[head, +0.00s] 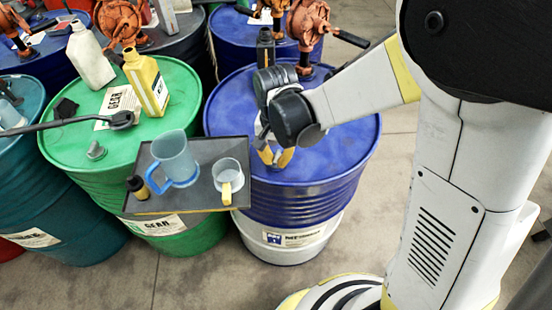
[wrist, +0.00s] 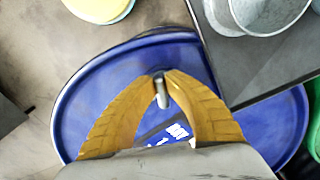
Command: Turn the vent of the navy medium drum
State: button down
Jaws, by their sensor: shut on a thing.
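The navy medium drum (head: 330,165) stands upright in the middle of the head view, with a blue body and a white lower band with a label. Its blue top also fills much of the wrist view (wrist: 85,105). My gripper (head: 273,157) points down at the drum top near its front left. In the wrist view its yellow fingers (wrist: 163,84) close from both sides on a small grey metal vent (wrist: 162,97). In the head view the vent is hidden by the gripper.
A dark tray (head: 210,150) with a blue jug (head: 175,157) and a small measuring cup (head: 228,172) lies close left of my gripper. A green drum (head: 65,140) bears a yellow bottle (head: 147,82). Orange pumps (head: 307,25) stand behind. The front floor is clear.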

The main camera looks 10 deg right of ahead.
aim_at(276, 159)
dwell(0.4)
jog(key=c, duration=1.4)
grip_release()
notch_tip(276, 159, up, 12)
jog(key=s+d+r+n+t, duration=0.1)
jog(key=s+d+t, duration=0.1)
jog(key=s+d, duration=0.1)
jog(key=s+d+r+n+t, duration=0.1)
jog(key=s+d+r+t, duration=0.1)
jog(key=d, duration=0.4)
jog(key=s+d+r+n+t, duration=0.1)
jog(key=s+d+n+t, duration=0.1)
jog(key=s+d+t, duration=0.1)
jog(key=shift+s+d+r, duration=0.15)
jog(key=shift+s+d, duration=0.65)
jog(key=shift+d, duration=0.15)
